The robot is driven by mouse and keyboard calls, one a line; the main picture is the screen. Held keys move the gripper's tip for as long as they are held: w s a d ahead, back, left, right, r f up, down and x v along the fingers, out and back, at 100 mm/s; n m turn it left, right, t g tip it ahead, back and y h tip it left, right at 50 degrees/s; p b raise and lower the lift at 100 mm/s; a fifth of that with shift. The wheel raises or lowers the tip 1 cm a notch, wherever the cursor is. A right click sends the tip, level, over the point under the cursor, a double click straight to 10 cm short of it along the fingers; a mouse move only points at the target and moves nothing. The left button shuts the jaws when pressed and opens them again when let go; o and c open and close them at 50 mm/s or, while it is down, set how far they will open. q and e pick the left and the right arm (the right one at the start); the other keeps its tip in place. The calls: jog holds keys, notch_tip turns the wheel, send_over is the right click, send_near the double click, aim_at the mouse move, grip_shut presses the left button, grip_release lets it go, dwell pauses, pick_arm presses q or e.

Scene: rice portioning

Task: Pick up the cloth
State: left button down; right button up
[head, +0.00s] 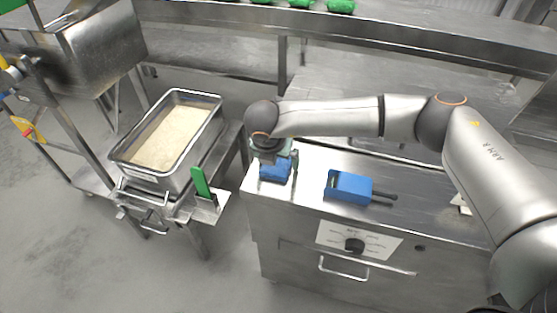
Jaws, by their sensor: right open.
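A small blue item that looks like the folded cloth (275,173) lies on the steel cabinet top near its left end. My right gripper (279,163) is directly over it, pointing down, with its fingers open at either side of the blue. The gripper and wrist hide part of the cloth, and I cannot tell whether the fingers touch it. My left gripper is out of view.
A blue scoop-like tool (348,187) with a dark handle lies to the right on the cabinet top (310,163). Green items line the rear shelf.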

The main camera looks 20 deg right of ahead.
jog(key=shift+c, duration=0.4)
jog(key=c, duration=1)
jog(key=shift+r, duration=0.1)
jog(key=shift+r, duration=0.5)
jog(key=s+d+r+b, duration=0.3)
jog(key=s+r, duration=0.9)
jog(key=s, duration=0.1)
jog(key=shift+s, duration=0.35)
